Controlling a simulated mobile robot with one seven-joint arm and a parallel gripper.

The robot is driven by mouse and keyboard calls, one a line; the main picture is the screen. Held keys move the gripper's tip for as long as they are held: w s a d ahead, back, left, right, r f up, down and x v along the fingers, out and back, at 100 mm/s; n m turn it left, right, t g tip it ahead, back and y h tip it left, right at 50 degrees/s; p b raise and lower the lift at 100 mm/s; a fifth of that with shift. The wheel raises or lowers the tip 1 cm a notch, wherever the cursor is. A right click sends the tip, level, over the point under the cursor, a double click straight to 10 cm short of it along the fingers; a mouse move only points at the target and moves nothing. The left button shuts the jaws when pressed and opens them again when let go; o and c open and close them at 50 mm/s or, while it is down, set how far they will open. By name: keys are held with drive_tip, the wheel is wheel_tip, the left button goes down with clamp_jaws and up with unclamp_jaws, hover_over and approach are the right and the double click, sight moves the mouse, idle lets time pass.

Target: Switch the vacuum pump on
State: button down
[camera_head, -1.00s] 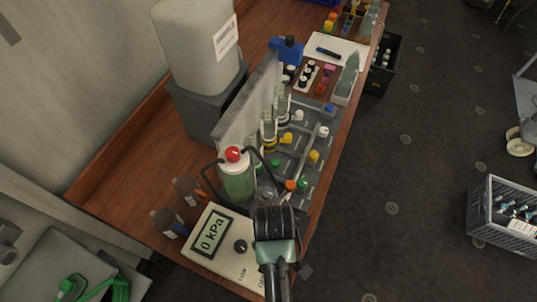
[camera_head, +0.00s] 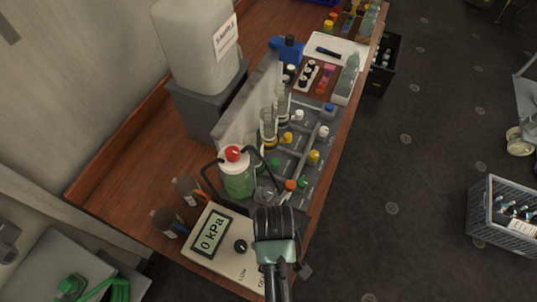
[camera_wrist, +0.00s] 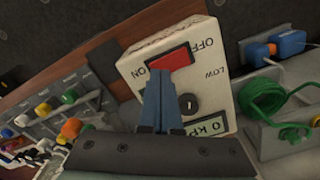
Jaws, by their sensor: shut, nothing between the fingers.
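The vacuum pump (camera_head: 223,247) is a cream box at the near end of the wooden bench, with a dark knob and a display reading 0 kPa. In the wrist view it appears upside down (camera_wrist: 213,72), with a red rocker switch (camera_wrist: 172,57) in a black frame between the words OFF and ON. My gripper (camera_wrist: 158,78) is shut and empty. Its blue fingertips are at the ON-side edge of the switch and cover part of it. I cannot tell whether they touch it. In the head view my wrist hides the switch.
A green bottle with a red cap (camera_head: 237,176) and black tubes stands just behind the pump. Brown bottles (camera_head: 168,222) stand left of it. A grey rack (camera_head: 300,165) with several capped vials lies beyond. A green coiled cable (camera_wrist: 270,98) is beside the pump in the wrist view.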

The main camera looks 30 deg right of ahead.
drive_tip(key=shift+f+b, duration=0.45)
drive_tip(key=shift+f, duration=0.35)
drive_tip(key=shift+r, duration=0.15)
wheel_tip(320, 180, up, 7)
drive_tip(key=p, duration=0.8)
idle(0.6)
